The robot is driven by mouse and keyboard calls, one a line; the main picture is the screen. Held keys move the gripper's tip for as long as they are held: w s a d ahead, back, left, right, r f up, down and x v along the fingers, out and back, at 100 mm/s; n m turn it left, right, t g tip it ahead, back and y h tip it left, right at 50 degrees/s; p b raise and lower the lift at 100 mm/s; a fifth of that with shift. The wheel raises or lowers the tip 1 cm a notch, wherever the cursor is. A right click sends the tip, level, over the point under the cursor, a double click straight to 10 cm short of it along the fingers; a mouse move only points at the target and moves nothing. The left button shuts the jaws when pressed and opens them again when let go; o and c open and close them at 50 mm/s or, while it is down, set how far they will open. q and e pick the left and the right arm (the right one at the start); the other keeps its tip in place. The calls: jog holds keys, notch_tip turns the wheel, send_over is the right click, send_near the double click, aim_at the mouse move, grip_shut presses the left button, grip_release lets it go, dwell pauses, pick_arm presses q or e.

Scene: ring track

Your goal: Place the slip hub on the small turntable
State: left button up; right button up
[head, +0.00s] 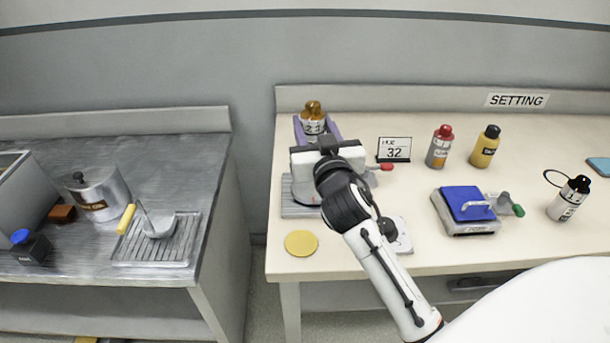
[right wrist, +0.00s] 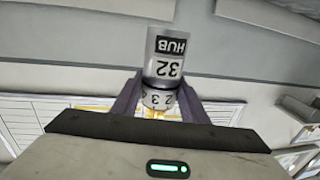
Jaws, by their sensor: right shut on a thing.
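My right gripper (head: 316,128) has its purple fingers shut on the slip hub (head: 313,109), which shows a brass top and a numbered band. In the right wrist view the hub (right wrist: 165,55) is a grey cylinder marked "HUB 32", upside down in the picture, with a narrower numbered collar between the fingers (right wrist: 158,100). The hub's lower part is hidden in the head view. I cannot make out the small turntable for certain; a flat yellow disc (head: 301,243) lies at the table's front left. My left gripper is not in view.
A card reading 32 (head: 394,149), red-capped (head: 440,147) and yellow (head: 485,147) bottles, a blue-topped device (head: 467,204) and a white bottle (head: 569,199) stand to the right. A grey grooved plate (head: 300,210) lies under my gripper. A grey side bench (head: 150,150) stands left, across a gap.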

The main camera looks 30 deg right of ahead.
notch_tip(320, 180, down, 6)
jog(key=shift+s+f+b, duration=0.1)
jog(key=shift+b, duration=0.55)
notch_tip(320, 180, down, 2)
jog(key=shift+f+b, duration=0.25)
jog(key=shift+b, duration=0.2)
jog(key=shift+f, duration=0.35)
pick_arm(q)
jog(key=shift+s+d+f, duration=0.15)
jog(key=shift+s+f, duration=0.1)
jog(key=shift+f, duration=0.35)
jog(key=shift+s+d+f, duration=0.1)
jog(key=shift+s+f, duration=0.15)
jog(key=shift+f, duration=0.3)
pick_arm(e)
jog(key=shift+f, duration=0.1)
jog(key=o, duration=1.1)
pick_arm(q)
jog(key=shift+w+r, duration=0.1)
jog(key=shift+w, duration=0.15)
pick_arm(e)
jog(key=shift+o, duration=0.2)
